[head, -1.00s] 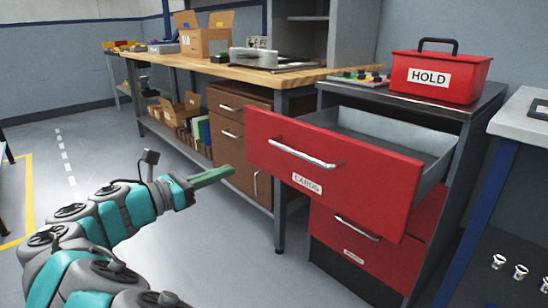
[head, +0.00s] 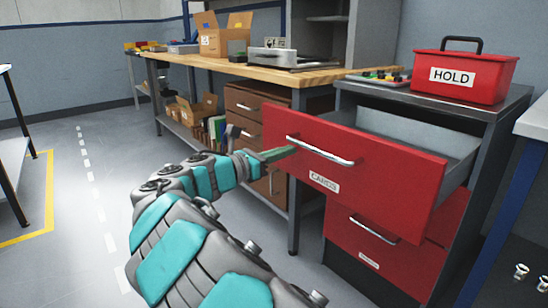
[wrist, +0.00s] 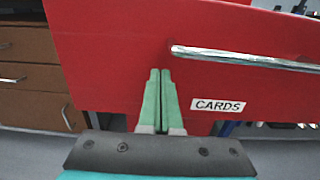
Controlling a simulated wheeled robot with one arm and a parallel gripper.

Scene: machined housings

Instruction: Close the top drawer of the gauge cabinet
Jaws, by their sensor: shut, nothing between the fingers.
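The gauge cabinet (head: 497,120) is dark grey with red drawers. Its top drawer (head: 400,172), labelled CARDS, is pulled well out, and its grey inside shows. The drawer has a silver bar handle (head: 320,150), which also shows in the wrist view (wrist: 245,59). My gripper (head: 291,150) is shut and empty, with its green fingers pointing at the left part of the drawer front. In the wrist view the fingertips (wrist: 160,72) lie over the red front (wrist: 110,45), left of the handle. I cannot tell whether they touch it.
The lower red drawer (head: 375,245) looks shut. A red HOLD box (head: 465,76) and a small tray of coloured parts (head: 380,77) stand on the cabinet top. A wooden bench (head: 240,70) with brown drawers is to the left. Open floor (head: 70,240) lies at left.

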